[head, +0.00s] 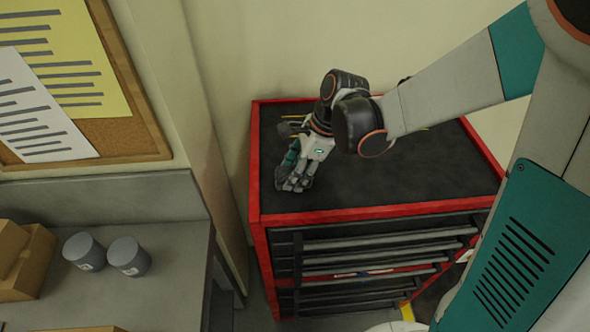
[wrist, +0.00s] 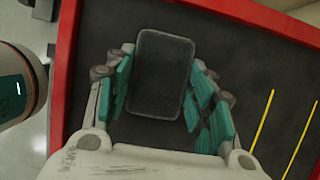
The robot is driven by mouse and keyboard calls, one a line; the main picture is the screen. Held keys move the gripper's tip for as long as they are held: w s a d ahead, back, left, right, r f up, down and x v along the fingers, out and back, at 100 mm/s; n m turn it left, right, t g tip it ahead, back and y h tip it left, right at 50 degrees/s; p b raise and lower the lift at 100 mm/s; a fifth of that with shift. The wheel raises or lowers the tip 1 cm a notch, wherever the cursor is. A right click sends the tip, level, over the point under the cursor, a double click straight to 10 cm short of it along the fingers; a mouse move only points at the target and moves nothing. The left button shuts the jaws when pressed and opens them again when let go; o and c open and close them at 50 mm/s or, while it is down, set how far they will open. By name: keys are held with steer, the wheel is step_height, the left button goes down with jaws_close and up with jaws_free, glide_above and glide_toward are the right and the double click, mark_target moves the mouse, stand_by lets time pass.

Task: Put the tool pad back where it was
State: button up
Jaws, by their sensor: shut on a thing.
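The tool pad (wrist: 162,75) is a dark rounded rectangular slab. In the wrist view it sits between the teal fingers of my gripper (wrist: 162,90), which is shut on it by its two long sides. In the head view my gripper (head: 291,181) is low over the left part of the red cabinet's black top (head: 420,165), and its fingers hide most of the pad. I cannot tell whether the pad touches the top.
Yellow lines (wrist: 262,120) mark the black top to the right of my gripper in the wrist view. A red rim (head: 380,212) edges the cabinet. A grey bench (head: 150,290) with two grey cups (head: 128,256) and cardboard boxes (head: 28,262) stands at the left. The top's right part is clear.

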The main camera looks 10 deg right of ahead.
steer(key=o, duration=1.1)
steer(key=shift+r, duration=0.2)
steer(key=p+v, duration=0.1)
steer(key=v, duration=1)
steer(key=s+d+r+n+t+h, duration=0.2)
steer(key=s+n, duration=0.4)
steer(key=n, duration=0.3)
steer(key=s+d+r+n+t+h, duration=0.2)
steer(key=s+d+n+t, duration=0.3)
steer(key=n, duration=0.4)
steer(key=shift+s+d+r, duration=0.2)
steer(key=shift+s+d, duration=0.7)
steer(key=shift+d, duration=0.45)
